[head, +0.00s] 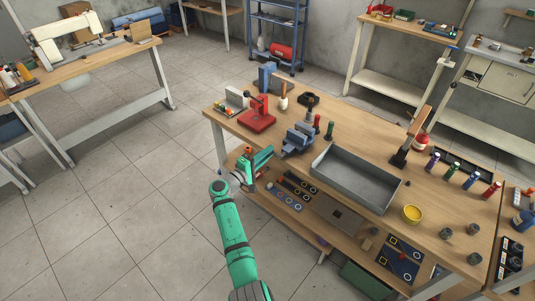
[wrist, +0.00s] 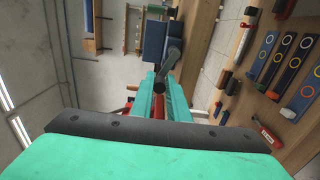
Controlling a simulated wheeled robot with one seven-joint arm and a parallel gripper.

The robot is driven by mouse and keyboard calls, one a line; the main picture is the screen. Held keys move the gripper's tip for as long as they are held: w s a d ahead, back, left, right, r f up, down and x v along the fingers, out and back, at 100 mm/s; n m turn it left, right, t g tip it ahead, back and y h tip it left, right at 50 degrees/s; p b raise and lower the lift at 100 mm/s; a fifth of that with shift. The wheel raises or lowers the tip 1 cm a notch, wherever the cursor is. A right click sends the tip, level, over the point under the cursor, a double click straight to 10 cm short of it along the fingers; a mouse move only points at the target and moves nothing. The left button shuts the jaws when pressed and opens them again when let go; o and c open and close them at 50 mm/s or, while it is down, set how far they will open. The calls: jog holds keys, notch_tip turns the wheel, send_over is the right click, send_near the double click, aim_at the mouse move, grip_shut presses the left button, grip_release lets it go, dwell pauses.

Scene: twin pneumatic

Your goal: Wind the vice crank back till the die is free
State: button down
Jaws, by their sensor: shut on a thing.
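The blue-grey vice (head: 299,138) stands at the near edge of the wooden workbench. In the wrist view its blue body (wrist: 155,38) is beyond my fingers. Its dark crank (wrist: 174,52) reaches from the vice toward me. My green gripper (head: 265,157) is at the near side of the vice, just off the bench edge. In the wrist view my gripper (wrist: 161,94) is shut on the crank's end, which sits between the two teal fingers. The die cannot be made out in either view; the vice jaws are too small to read in the head view.
A grey metal tray (head: 352,181) lies right of the vice. A red press (head: 257,114) stands to its left. Red and green bottles (head: 329,130) stand close behind the vice. The lower shelf (head: 318,213) holds tools below my gripper. The floor left of the bench is clear.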

jog(key=shift+s+d+f, duration=0.15)
jog(key=shift+d, duration=0.05)
jog(key=c, duration=1.7)
grip_release()
jog(key=shift+c, duration=0.2)
jog(key=shift+a, duration=0.1)
jog(key=v, duration=1)
jog(key=shift+s+a, duration=0.2)
jog(key=shift+s, duration=0.1)
